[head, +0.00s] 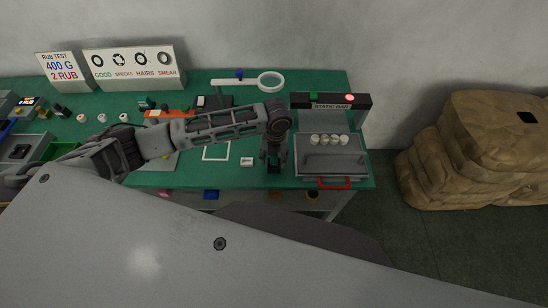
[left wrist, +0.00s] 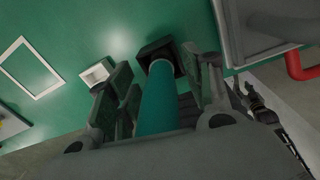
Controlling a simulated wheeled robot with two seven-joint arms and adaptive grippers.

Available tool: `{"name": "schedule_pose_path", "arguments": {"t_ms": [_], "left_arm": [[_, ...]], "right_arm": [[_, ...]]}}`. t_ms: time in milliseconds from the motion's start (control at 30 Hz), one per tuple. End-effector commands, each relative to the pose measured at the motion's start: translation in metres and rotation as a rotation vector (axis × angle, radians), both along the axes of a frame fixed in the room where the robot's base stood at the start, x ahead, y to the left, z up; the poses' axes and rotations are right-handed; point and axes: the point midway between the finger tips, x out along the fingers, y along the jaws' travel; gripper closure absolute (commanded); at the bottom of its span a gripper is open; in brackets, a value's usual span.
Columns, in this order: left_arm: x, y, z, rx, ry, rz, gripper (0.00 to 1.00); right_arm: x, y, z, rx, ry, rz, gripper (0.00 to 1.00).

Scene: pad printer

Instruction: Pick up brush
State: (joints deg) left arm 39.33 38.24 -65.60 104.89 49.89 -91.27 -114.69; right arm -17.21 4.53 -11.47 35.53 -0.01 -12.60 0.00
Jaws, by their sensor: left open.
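In the left wrist view, a teal cylindrical handle, likely the brush (left wrist: 158,98), stands in a dark square holder (left wrist: 147,52). My left gripper (left wrist: 160,75) is open, with one finger on each side of the handle. Whether either finger touches it is unclear. In the head view, my left gripper (head: 273,158) points down over the dark holder (head: 274,169) near the table's front edge and hides the handle. What looks like my right gripper (left wrist: 247,93) shows dark and small at the right of the left wrist view; its jaws are unclear.
A small white tray (head: 246,161) and a white frame (head: 216,151) lie left on the green table (head: 215,180). A ring magnifier (head: 270,82) is behind.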

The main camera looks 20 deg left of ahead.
Motion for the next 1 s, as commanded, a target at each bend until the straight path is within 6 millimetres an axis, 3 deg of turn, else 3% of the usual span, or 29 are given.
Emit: {"name": "schedule_pose_path", "arguments": {"t_ms": [200, 600, 1000], "left_arm": [[0.0001, -0.0002, 0.0004, 0.0, 0.0, 0.0, 0.49], [0.0002, -0.0002, 0.0005, 0.0, -0.001, 0.0, 1.0], [0.0007, -0.0002, 0.006, 0.0, -0.002, 0.0, 1.0]], "right_arm": [[0.0, -0.0003, -0.0001, 0.0, 0.0, 0.0, 0.6], [-0.0001, -0.0015, -0.0001, -0.001, 0.001, 0.0, 0.6], [0.0, -0.0015, -0.0007, -0.002, 0.001, 0.0, 0.6]]}}
